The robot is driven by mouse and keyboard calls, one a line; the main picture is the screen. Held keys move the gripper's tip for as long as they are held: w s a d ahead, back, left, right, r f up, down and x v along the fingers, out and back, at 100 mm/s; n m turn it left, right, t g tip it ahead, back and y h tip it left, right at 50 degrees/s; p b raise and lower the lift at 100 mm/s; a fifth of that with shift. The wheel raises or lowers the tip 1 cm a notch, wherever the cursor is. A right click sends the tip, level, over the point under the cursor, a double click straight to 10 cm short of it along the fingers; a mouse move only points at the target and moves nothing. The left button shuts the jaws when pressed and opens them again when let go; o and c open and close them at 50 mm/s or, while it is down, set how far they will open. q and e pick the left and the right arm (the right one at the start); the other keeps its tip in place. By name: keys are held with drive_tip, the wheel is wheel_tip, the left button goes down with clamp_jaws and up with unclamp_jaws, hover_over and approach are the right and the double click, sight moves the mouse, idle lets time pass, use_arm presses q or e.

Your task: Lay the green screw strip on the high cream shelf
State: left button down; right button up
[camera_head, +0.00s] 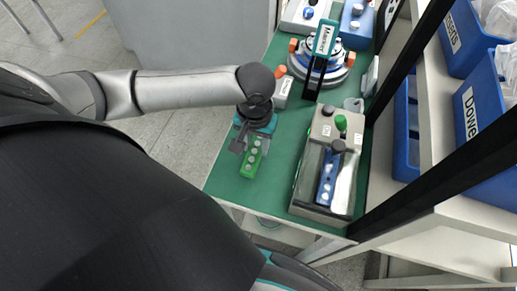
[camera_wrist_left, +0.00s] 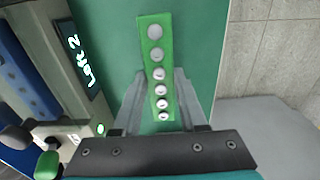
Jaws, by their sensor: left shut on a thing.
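The green screw strip (camera_head: 252,158) is a narrow bar with a row of silver screw heads. My left gripper (camera_head: 245,146) is shut on it, over the green work surface near its left edge. In the left wrist view the strip (camera_wrist_left: 153,45) lies between the two grey fingers of the gripper (camera_wrist_left: 159,98), its far end sticking out past them. I cannot tell how far it is above the surface. A cream shelf (camera_head: 455,226) is at the right, beyond a black post, with blue bins on it. My right gripper is not in view.
A grey fixture (camera_head: 305,180) with a blue strip (camera_head: 327,178) and a green knob stands right of my gripper. A round motor assembly (camera_head: 345,66) with a teal sign (camera_head: 325,38) is behind. The black post (camera_head: 430,190) slants between bench and shelf.

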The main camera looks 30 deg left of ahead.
sight(256, 148)
use_arm(q)
drive_tip(key=shift+f+b, duration=0.3)
drive_tip(key=shift+f, duration=1.2)
drive_tip(key=shift+f, duration=0.3)
drive_tip(key=shift+f, duration=0.1)
drive_tip(key=shift+c, duration=2.2)
unclamp_jaws()
drive_tip(key=shift+f, duration=0.1)
